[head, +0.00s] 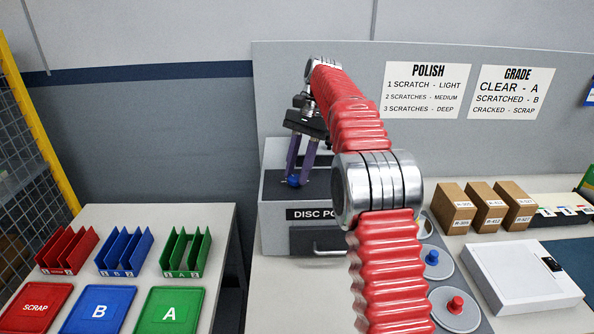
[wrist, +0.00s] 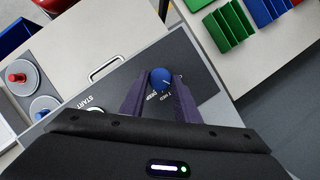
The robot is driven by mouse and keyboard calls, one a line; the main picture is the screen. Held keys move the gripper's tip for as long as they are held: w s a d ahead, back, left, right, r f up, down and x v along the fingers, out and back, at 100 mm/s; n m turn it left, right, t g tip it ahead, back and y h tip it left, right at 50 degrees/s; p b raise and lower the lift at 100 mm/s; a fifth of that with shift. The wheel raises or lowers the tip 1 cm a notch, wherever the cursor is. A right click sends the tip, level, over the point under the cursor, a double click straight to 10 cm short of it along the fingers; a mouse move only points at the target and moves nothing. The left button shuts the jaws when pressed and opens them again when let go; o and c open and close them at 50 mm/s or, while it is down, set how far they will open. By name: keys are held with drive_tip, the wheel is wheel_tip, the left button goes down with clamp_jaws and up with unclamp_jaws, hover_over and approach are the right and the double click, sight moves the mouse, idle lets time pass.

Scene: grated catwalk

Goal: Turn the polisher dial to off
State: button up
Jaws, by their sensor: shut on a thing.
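The disc polisher (head: 280,238) is a grey box on the right-hand bench, partly hidden behind my red arm. Its blue dial (head: 294,181) sits on the dark top panel. In the wrist view the dial (wrist: 161,79) has a white pointer line, with lettering beside it including what looks like "DEEP". My gripper (head: 300,180) points down with its purple fingers on either side of the dial. In the wrist view my gripper (wrist: 160,84) is shut on the dial. The exact setting is hard to read. The START label (wrist: 92,104) shows on the panel to the left.
A drawer handle (wrist: 105,68) is on the polisher's front. Discs with blue (head: 432,257) and red (head: 455,304) knobs lie right of my arm, near a white box (head: 522,280) and brown cartons (head: 487,207). Red, blue and green racks and trays (head: 98,310) stand on the left table.

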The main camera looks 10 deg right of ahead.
drive_tip(key=shift+w+a+n+h, duration=0.15)
drive_tip(key=shift+n+h, duration=0.15)
drive_tip(key=shift+n, duration=0.8)
drive_tip(key=shift+g, duration=0.3)
drive_tip(key=o, duration=1)
drive_tip(key=shift+o, duration=0.2)
